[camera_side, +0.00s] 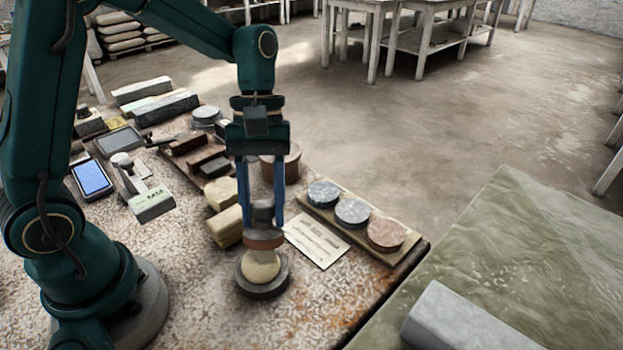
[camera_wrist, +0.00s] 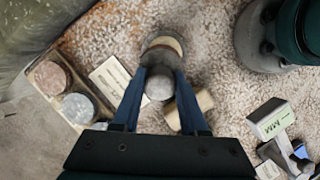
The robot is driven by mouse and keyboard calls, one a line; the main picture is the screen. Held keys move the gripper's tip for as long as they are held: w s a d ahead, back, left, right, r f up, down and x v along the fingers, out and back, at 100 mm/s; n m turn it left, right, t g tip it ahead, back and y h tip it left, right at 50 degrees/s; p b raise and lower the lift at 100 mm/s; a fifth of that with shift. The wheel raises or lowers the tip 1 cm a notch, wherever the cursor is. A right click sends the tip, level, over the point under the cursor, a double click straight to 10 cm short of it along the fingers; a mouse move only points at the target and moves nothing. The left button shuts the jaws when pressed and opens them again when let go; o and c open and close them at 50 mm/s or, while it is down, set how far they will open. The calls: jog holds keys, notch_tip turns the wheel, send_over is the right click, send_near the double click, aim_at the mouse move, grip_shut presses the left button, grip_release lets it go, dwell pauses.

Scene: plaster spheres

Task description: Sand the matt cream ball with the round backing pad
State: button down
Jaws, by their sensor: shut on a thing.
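The cream ball (camera_side: 261,266) sits in a dark round ring holder (camera_side: 261,289) on the speckled bench top. The round backing pad (camera_side: 263,240), with a brownish disc under a grey knob, is over the top of the ball and appears to touch it. My gripper (camera_side: 262,212) points down with its blue fingers shut on the pad's knob. In the wrist view the grey knob (camera_wrist: 160,83) lies between the fingertips, and a cream strip of the ball or its edge (camera_wrist: 165,43) shows beyond. The pad hides the top of the ball.
A wooden board (camera_side: 330,212) with several coloured discs lies to the right, beside a printed card (camera_side: 316,241). Tan blocks (camera_side: 226,225) stand close on the left. A labelled hand tool (camera_side: 152,204) and a blue-screened device (camera_side: 92,178) lie further left. The bench front is clear.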

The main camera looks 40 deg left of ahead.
jog(key=shift+s+a+r, duration=0.1)
jog(key=shift+a+r, duration=0.05)
jog(key=shift+a, duration=0.05)
jog(key=shift+v, duration=1.25)
jog(key=shift+a, duration=0.15)
jog(key=v, duration=0.4)
jog(key=shift+w+a, duration=0.1)
jog(key=shift+w, duration=0.15)
